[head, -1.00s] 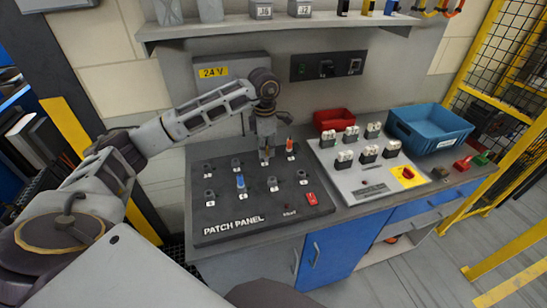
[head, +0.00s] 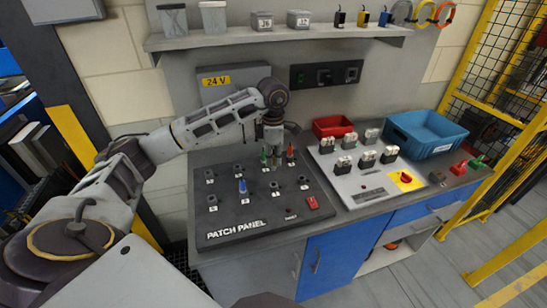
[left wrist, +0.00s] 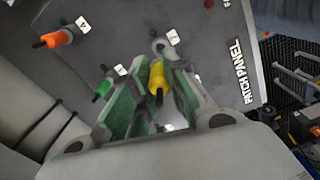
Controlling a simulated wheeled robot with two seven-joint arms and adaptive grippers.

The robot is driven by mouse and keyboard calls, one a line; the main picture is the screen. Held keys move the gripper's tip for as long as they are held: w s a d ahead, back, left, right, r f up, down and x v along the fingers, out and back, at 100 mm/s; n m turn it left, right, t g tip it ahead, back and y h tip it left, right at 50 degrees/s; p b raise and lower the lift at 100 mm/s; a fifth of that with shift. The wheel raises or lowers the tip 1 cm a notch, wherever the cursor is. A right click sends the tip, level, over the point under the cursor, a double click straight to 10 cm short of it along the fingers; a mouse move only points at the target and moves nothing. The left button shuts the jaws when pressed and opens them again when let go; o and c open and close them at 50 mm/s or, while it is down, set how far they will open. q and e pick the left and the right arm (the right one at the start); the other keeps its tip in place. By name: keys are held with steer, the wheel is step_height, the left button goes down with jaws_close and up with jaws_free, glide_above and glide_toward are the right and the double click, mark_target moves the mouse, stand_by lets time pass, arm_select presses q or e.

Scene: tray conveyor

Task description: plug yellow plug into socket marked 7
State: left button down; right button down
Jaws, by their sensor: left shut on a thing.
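My left gripper (head: 274,166) is shut on the yellow plug (left wrist: 158,78), seen between its green-lined fingers in the left wrist view. In the head view the plug is hardly distinguishable. The gripper is over the patch panel (head: 225,235), in front of the green plug (head: 263,155). A grey socket (head: 275,187) in the front row lies just below the gripper; its number is too small to read. Whether the plug's lower end touches a socket is hidden. My right gripper is not in view.
An orange plug (head: 291,154) stands right of the gripper and a blue plug (head: 242,186) front left. A red switch (head: 312,202) is at the panel's front right. A grey unit (head: 365,175), a red bin (head: 333,126) and a blue bin (head: 425,133) stand to the right.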

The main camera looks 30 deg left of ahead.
mark_target(273, 170)
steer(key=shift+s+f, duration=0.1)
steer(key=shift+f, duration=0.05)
